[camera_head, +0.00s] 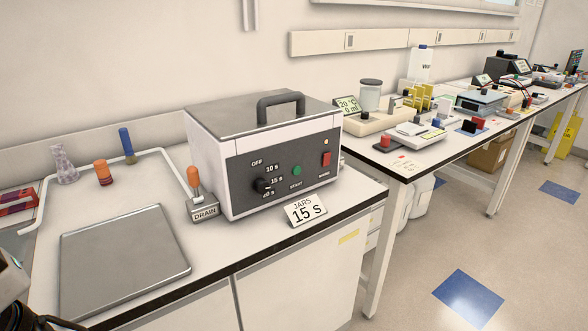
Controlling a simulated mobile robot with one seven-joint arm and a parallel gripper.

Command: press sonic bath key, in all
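The sonic bath (215,152) is a white box with a grey lid and a dark carrying handle, standing on the near bench. Its dark front panel (245,168) faces right of me. The panel has a black dial (262,185) marked OFF, 10 s, 15 s and a lower, partly covered mark. A round green key (297,170) sits above the word START. A red switch (326,159) is at the panel's right, its label too small to read, with a small light above it. Only a piece of my arm shows at the bottom left corner; my gripper's fingers are not visible.
A card (306,210) reading "JARS 15 S" stands before the bath. A DRAIN block (205,212) with an orange-topped lever is at its left front corner. A flat grey plate (125,262) lies nearer me. A second bench (410,174) with instruments runs rightward; floor is open at right.

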